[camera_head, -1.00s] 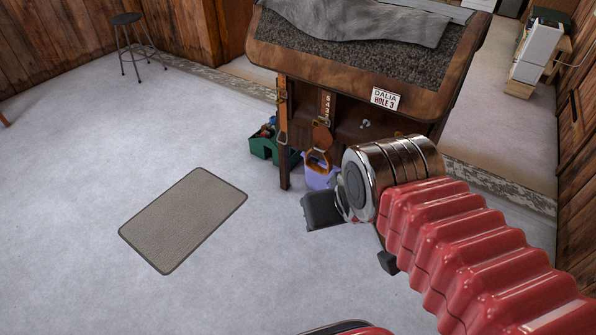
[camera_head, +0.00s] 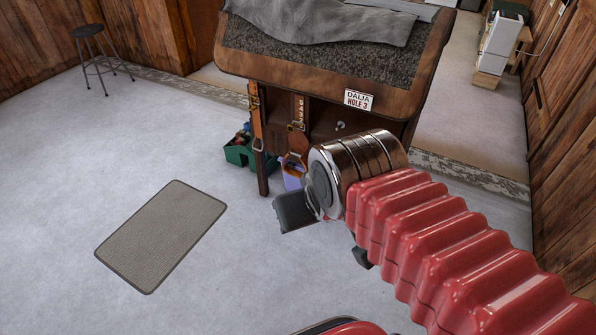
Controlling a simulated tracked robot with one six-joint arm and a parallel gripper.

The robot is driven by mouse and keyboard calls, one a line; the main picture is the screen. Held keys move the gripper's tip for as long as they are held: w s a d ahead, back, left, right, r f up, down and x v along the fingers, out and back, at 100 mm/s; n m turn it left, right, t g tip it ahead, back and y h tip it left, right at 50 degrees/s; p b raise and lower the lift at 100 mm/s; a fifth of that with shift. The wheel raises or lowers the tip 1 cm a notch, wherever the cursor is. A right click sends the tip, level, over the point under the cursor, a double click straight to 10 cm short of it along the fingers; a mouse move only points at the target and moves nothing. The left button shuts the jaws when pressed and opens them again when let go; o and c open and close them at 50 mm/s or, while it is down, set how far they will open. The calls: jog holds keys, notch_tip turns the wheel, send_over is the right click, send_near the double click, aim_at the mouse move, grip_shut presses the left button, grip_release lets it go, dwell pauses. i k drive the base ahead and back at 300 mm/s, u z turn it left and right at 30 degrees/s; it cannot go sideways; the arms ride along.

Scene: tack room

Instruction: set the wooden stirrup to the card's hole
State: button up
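The white card (camera_head: 359,100) on the front edge of the bench reads "DALIA HOLE 3". A brown strap (camera_head: 299,108) with a row of light marks and a buckle hangs left of the card. The orange-brown wooden stirrup (camera_head: 293,166) hangs at its lower end, its lower part overlapped by my wrist and gripper. My gripper (camera_head: 327,236) is below and right of the stirrup, apart from the strap. Its two dark fingers stand wide apart, so it looks open; the wrist hides the space between them.
A second strap (camera_head: 257,122) hangs by the bench leg (camera_head: 263,175). A green tote (camera_head: 240,152) and a partly hidden lavender container (camera_head: 289,181) stand on the floor below. A mat (camera_head: 160,238) lies at left; a stool (camera_head: 92,52) stands farther back. The floor around the mat is clear.

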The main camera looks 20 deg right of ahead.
aim_at(298, 140)
jog(key=z, duration=0.05)
jog(key=i, duration=0.9)
jog(key=u, duration=0.1)
